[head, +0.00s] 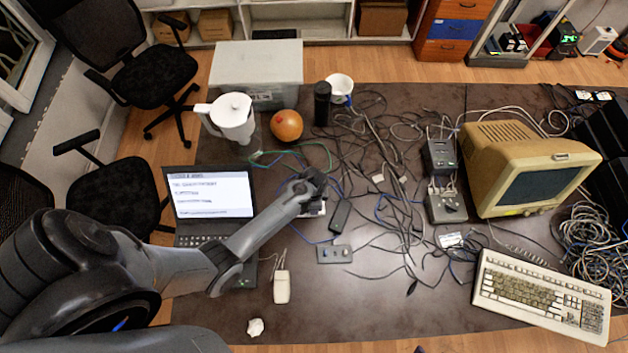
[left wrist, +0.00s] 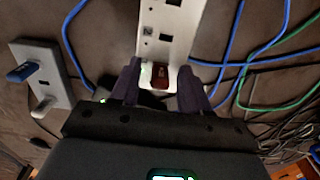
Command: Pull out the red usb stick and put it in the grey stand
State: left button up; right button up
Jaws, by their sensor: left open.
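The red usb stick (left wrist: 160,75) sits at the near end of a white slotted block (left wrist: 170,25) in the left wrist view. My left gripper (left wrist: 159,80) is open, with one dark finger on each side of the stick; I cannot tell whether they touch it. In the head view my left gripper (head: 312,190) covers most of the white block (head: 313,211) and hides the red stick. A grey stand (head: 345,254) lies just in front of it. In the left wrist view the grey stand (left wrist: 54,78) holds a blue stick (left wrist: 22,72) and a pale one (left wrist: 43,106).
Loose cables (head: 375,190) tangle across the middle of the table, and blue and green ones pass close to my gripper. The front middle is clear.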

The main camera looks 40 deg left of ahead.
pick_arm(q)
jog(key=shift+c, duration=0.3)
grip_shut()
jog(key=shift+r, duration=0.2)
jog(key=shift+r+p, duration=1.05)
jog(key=shift+p, duration=0.25)
jog(key=shift+r+p, duration=1.7)
jog(key=shift+p, duration=0.1)
jog(key=shift+r, duration=0.1)
jog(key=shift+r, duration=0.1)
